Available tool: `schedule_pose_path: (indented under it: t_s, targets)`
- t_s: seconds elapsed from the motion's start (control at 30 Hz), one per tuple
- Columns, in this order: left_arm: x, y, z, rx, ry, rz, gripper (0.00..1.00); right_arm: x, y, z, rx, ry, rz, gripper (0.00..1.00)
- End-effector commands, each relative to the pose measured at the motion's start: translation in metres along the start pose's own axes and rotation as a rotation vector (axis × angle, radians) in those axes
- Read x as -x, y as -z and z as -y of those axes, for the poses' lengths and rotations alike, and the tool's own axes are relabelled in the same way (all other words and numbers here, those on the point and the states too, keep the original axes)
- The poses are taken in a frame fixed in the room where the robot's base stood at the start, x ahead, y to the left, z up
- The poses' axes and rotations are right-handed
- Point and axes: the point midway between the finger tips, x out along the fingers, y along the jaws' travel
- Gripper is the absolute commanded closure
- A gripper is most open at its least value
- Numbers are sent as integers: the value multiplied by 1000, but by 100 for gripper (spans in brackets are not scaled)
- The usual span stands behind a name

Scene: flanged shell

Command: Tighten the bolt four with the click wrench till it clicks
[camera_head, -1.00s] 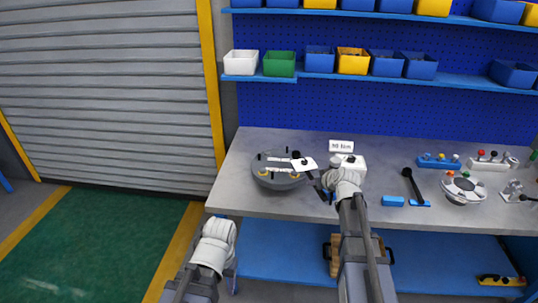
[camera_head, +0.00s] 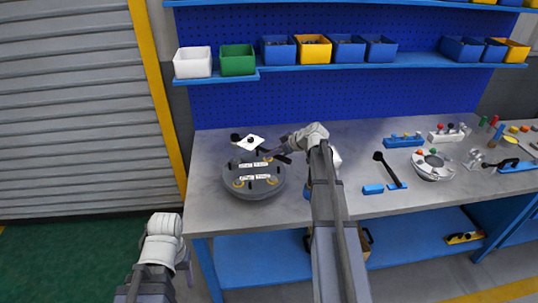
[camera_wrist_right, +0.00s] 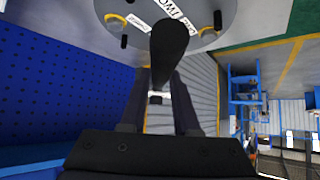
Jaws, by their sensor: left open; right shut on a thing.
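The flanged shell (camera_head: 235,192) is a round grey disc on the bench, with white labels, black bolts and yellow rings on its top. Its edge also shows at the top of the right wrist view (camera_wrist_right: 143,12). My right gripper (camera_head: 282,153) is shut on the dark click wrench (camera_wrist_right: 172,45) above the shell's back right side. A white plate (camera_head: 248,142) with black knobs shows by the tool's far end. I cannot tell whether the wrench touches a bolt, or which bolt is four. My left gripper (camera_head: 187,266) is open and empty, low in front of the bench.
To the right on the bench (camera_head: 400,205) are a blue block (camera_head: 373,189), a black tool (camera_head: 388,167) on a blue stand and a round white fixture (camera_head: 433,167). Coloured bins (camera_head: 238,62) stand on the shelf behind. The bench left of the shell is clear.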

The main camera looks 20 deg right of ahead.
Motion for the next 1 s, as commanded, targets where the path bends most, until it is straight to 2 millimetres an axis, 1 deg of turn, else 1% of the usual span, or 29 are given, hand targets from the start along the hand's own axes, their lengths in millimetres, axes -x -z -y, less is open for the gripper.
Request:
schedule_pose_path:
  t_s: [0.27, 0.43, 1.0]
  targets:
    - [0, 0, 0, 0, 0, 0, 38, 0, 1, 0, 0, 1, -4, 100]
    - [-5, 0, -1, 0, 0, 0, 38, -3, -3, 0, 1, 2, -6, 100]
    - [-55, 3, -5, 0, 0, 0, 38, -36, -40, 0, 1, 2, -6, 100]
